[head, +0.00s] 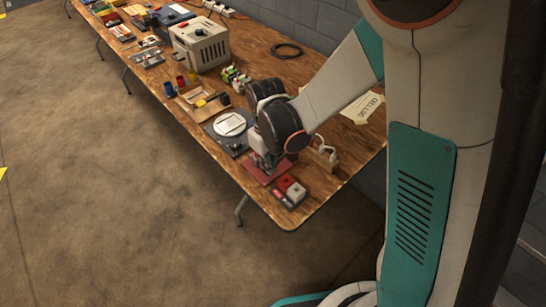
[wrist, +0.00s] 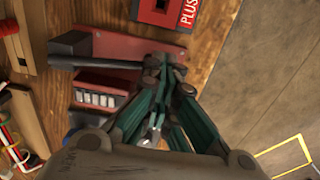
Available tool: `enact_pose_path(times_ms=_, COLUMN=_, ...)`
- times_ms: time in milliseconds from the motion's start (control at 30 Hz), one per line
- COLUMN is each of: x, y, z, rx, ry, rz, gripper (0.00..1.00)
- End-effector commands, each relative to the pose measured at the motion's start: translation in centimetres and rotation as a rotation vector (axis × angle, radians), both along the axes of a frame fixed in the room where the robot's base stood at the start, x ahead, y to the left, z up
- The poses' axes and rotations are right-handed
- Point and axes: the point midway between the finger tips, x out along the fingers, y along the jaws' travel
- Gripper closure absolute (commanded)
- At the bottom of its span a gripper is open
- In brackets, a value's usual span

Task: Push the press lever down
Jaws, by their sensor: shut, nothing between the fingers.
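The press shows in the wrist view as a red base plate (wrist: 112,45) with a dark block at its left end. A dark bar, which looks like the press lever (wrist: 95,62), runs from the left toward my fingertips. My gripper (wrist: 163,64) is shut and empty, pointing down over the right part of the plate. Its tips overlap the bar's right end in the picture; I cannot tell whether they touch it. In the head view the red plate (head: 258,171) lies near the table's front corner, and my wrist hides most of the press.
A red and grey box marked PLUS (wrist: 163,14) lies beside the plate; the head view shows it at the table corner (head: 291,189). A red holder with pale cells (wrist: 97,97) is close to my gripper. A round white plate (head: 229,124) on a dark base is farther along.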

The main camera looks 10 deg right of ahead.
Motion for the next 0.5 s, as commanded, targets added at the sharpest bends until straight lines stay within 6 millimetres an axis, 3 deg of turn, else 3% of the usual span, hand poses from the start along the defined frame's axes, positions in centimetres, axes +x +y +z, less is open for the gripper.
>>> enact_pose_path(times_ms=500, x=0.0, y=-0.1, z=3.6, rx=-0.002, ry=-0.001, rz=-0.001, gripper=1.00)
